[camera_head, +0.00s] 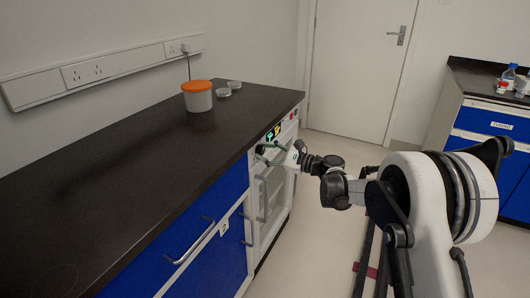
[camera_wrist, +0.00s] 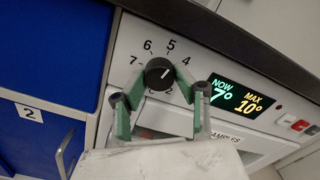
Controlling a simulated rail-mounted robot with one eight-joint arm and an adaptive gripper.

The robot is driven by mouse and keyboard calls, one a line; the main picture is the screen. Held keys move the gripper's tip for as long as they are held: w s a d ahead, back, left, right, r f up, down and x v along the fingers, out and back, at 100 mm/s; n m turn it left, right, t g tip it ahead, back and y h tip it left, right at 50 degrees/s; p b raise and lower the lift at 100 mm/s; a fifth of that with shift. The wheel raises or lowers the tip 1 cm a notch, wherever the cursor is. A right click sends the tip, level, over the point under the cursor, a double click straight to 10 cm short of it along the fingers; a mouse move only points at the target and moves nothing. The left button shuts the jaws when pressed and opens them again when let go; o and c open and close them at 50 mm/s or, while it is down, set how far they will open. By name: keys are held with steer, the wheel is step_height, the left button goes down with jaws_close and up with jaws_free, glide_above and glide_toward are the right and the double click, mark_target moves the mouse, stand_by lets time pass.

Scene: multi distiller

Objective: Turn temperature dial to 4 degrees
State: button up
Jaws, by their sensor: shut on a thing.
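The black round temperature dial (camera_wrist: 160,74) is on the white front panel (camera_wrist: 128,42) of an under-counter appliance. Numbers 7, 6, 5 and 4 show around its upper half; the lower ones are partly hidden. A light mark on the dial appears to point up and right, roughly between 5 and 4. My gripper (camera_wrist: 160,77), with green finger pads, is shut on the dial, one finger at each side. A display (camera_wrist: 238,96) right of the dial reads NOW 7° and MAX 10°. In the head view my gripper (camera_head: 268,152) is at the top of the appliance (camera_head: 268,195).
A dark countertop (camera_head: 130,165) overhangs the panel. Blue cabinets (camera_head: 205,235) with handles stand left of the appliance. An orange-lidded tub (camera_head: 198,98) and two small clear dishes stand on the counter. Red switches (camera_wrist: 300,125) are right of the display. Floor is open towards the door (camera_head: 355,70).

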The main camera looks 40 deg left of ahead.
steer(key=m, duration=0.6)
steer(key=shift+s, duration=0.1)
stand_by(0.5)
steer(key=o, duration=1.1)
steer(key=d, duration=0.4)
steer(key=w+d, duration=0.1)
steer(key=d, duration=0.3)
steer(key=w+d, duration=0.1)
steer(key=d, duration=0.2)
steer(key=shift+w+d, duration=0.2)
steer(key=shift+d, duration=0.2)
